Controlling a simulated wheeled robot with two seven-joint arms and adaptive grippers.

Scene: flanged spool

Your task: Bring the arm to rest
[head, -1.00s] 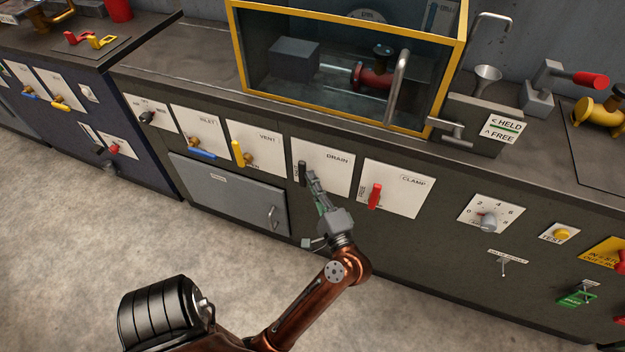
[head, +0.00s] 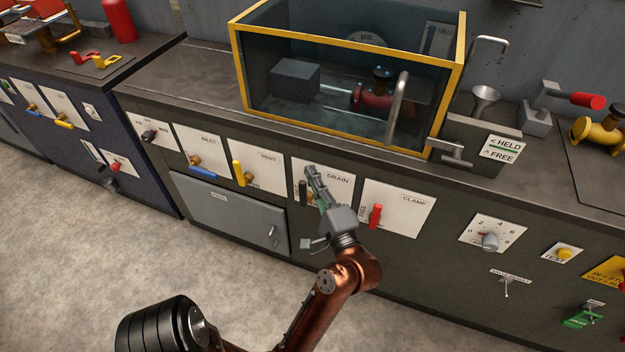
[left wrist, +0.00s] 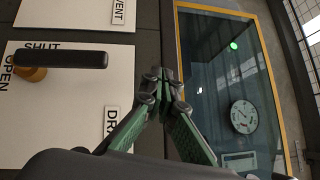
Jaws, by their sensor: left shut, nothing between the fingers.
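My left gripper (head: 311,170) is shut and empty. In the head view it is in front of the upper part of the DRAIN plate (head: 341,197), just right of that plate's black handle (head: 303,193). The handle points up and down in the head view. The left wrist view shows the closed fingertips (left wrist: 163,76) with the black handle (left wrist: 70,59) to their left, apart from them. My right gripper is in neither view.
A yellow-framed glass tank (head: 347,137) stands on the counter above the plates. A yellow VENT handle (head: 238,173) and a red CLAMP handle (head: 375,216) stick out on either side. A metal faucet-like lever (head: 455,149) is farther right. Open floor (head: 90,250) lies at left.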

